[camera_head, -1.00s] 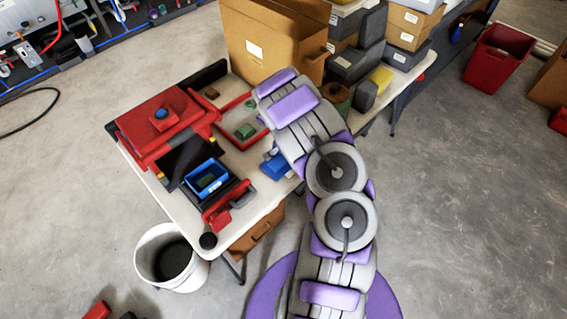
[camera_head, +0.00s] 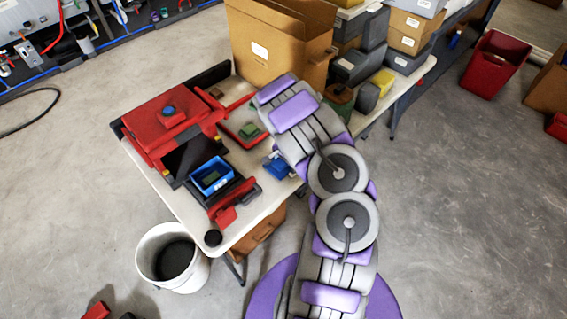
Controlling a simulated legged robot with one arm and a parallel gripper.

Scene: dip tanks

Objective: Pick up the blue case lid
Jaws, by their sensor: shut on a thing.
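A small blue piece (camera_head: 278,166) shows at the table's right side, partly covered by my arm. It may be the blue case lid, but its full shape is hidden. A blue open box (camera_head: 211,175) with something green inside sits on a dark base further left. My arm reaches up over the table's right edge, and its purple and grey links cover what lies below. My gripper is hidden under or behind these links, so its fingers and anything between them do not show.
A red press-like unit (camera_head: 150,130) stands on the white table (camera_head: 180,203). A red tray (camera_head: 238,137) holds a green block (camera_head: 249,131). A large cardboard box (camera_head: 262,58) stands at the back. A white bucket (camera_head: 150,275) stands by the front corner.

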